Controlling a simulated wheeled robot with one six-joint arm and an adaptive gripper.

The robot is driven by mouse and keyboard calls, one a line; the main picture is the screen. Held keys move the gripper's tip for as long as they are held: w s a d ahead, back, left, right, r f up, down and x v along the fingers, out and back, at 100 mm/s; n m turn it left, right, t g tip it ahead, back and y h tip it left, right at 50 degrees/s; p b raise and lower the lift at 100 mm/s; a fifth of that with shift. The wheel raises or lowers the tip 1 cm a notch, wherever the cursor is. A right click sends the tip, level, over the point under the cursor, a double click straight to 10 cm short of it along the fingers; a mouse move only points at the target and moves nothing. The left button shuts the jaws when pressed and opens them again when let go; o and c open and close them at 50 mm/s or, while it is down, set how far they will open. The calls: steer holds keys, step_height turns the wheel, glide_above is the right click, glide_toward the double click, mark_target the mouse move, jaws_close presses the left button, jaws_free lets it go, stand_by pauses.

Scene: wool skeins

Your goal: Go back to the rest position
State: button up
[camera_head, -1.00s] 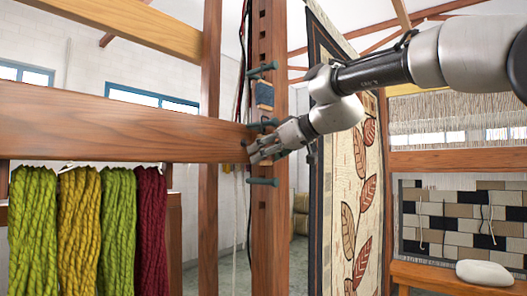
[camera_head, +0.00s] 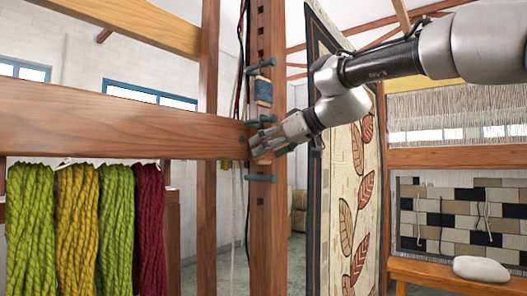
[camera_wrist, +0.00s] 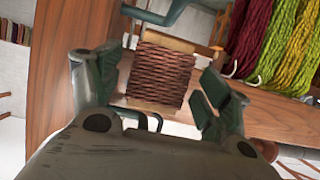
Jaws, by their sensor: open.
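A brown yarn-wound card (camera_wrist: 160,74) with pale wooden ends shows between and beyond the fingers. It appears to rest at the post among pegs, and I see no finger pressing on it. In the head view my gripper mostly hides that spot. A blue-wound card (camera_head: 263,91) sits higher on the post.
A wide wooden beam (camera_head: 110,120) runs left from the post. Green, mustard and dark red wool skeins (camera_head: 75,225) hang under it. A leaf-patterned rug (camera_head: 345,190) stands close right of the post. A bench (camera_head: 455,273) with a pale stone-like object (camera_head: 481,269) is at lower right.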

steer(key=v, duration=1)
steer(key=s+d+f+m+g+h, duration=0.1)
steer(key=s+d+f+m+h, duration=0.15)
steer(key=f, duration=0.35)
steer(key=s+d+f+m+h, duration=0.1)
steer(key=d+f+m, duration=0.1)
steer(key=d+f, duration=0.35)
steer(key=s+d+f+m+g+h, duration=0.1)
steer(key=s+d+f+m+h, duration=0.1)
steer(key=f, duration=0.5)
steer(key=s+d+f+m+g+h, duration=0.2)
steer(key=s+d+f+m+h, duration=0.2)
steer(key=s+d+f, duration=1.3)
steer(key=shift+s+d+h, duration=0.55)
steer(key=shift+s+d, duration=0.05)
steer(key=shift+s, duration=0.2)
